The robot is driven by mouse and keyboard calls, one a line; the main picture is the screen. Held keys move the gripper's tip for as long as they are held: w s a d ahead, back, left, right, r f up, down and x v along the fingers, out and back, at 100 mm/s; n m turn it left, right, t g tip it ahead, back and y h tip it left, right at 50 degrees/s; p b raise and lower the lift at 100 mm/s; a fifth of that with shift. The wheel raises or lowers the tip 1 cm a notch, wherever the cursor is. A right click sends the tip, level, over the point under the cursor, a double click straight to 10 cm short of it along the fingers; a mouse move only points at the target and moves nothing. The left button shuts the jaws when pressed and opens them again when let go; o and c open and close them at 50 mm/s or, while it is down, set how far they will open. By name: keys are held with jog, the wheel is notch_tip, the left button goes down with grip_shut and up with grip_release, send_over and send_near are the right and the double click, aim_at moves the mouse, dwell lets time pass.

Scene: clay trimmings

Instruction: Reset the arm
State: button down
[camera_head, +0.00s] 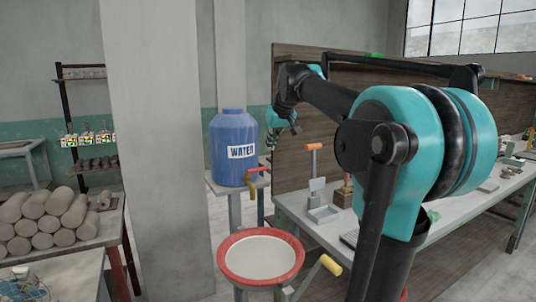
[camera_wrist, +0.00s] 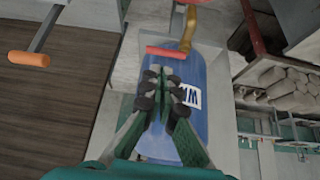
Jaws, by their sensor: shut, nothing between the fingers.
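My gripper (camera_wrist: 163,88) is shut and empty in the wrist view, its fingertips together in front of the blue water container. In the head view my gripper (camera_head: 272,138) shows small beside the right side of that container, partly turned away. My teal and black arm reaches from the right toward the back wall. The blue container (camera_head: 226,152) has a white "WATER" label and a tap (camera_head: 252,178) with a red handle. The container (camera_wrist: 188,128) and its tap (camera_wrist: 187,30) also show in the wrist view. I cannot tell if the gripper touches the container.
A red-rimmed basin (camera_head: 228,268) stands in front of the container. A workbench (camera_head: 290,208) with tools runs along the wooden panel (camera_head: 300,160) at right. A pillar (camera_head: 160,150) and a table of stacked clay logs (camera_head: 45,222) are at left.

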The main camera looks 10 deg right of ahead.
jog(key=s+d+f+m, duration=0.1)
jog(key=s+f, duration=0.9)
jog(key=f, duration=0.3)
jog(key=s+d+f+m+g+h, duration=0.1)
jog(key=s+f, duration=0.9)
jog(key=f, duration=0.4)
jog(key=s+d+f+g, duration=0.1)
jog(key=s+f, duration=0.9)
jog(key=f, duration=0.3)
jog(key=shift+s+f+m+h, duration=0.2)
jog(key=shift+s+m+h, duration=0.1)
jog(key=shift+m, duration=0.1)
